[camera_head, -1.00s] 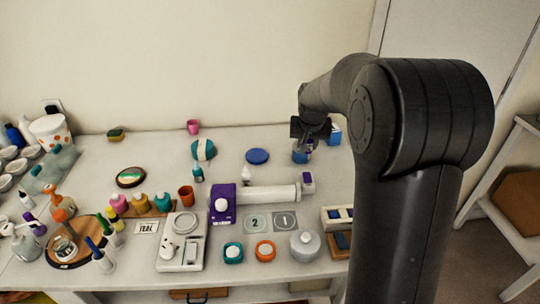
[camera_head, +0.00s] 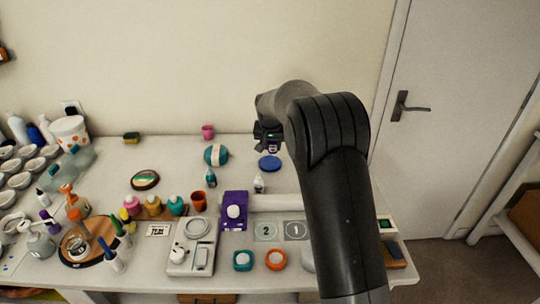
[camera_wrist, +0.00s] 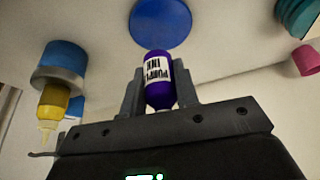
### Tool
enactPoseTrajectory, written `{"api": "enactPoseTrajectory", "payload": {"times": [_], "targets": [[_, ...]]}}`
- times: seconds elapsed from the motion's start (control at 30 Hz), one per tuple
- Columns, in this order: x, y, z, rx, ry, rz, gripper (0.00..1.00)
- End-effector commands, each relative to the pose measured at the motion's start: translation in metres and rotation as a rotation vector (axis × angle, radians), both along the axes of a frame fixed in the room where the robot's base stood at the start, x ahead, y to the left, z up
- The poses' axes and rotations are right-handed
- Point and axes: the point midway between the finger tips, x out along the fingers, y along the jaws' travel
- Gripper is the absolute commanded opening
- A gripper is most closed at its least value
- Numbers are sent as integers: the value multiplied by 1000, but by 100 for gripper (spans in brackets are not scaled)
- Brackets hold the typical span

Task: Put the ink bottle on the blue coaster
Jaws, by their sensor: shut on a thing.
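The purple ink bottle (camera_wrist: 160,90) has a white label reading PURPLE INK and is held between the two fingers of my gripper (camera_wrist: 160,95). In the head view, my gripper (camera_head: 268,140) is shut on the ink bottle (camera_head: 272,148) and holds it at the back of the table. The blue coaster (camera_head: 269,163) is a flat round disc with nothing on it. It appears just below the bottle in the head view. In the wrist view, the coaster (camera_wrist: 160,22) shows past the bottle's end, apart from it. The exact height of the bottle above the table is unclear.
A teal round object (camera_head: 216,155) with a pale band and a pink cup (camera_head: 208,132) stand left of the coaster. In the wrist view, a blue-topped jar (camera_wrist: 62,60) and a yellow bottle (camera_wrist: 54,104) are at left.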

Motion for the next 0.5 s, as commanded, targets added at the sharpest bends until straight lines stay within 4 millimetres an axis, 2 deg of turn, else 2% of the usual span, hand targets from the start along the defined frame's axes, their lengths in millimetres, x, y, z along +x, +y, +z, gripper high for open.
{"api": "enactPoseTrajectory", "payload": {"times": [0.23, 0.4, 0.5], "targets": [[4, 9, -14, -2, 1, -1, 6], [3, 9, -39, -2, 2, -1, 6], [4, 9, -46, -1, 0, -1, 6]]}}
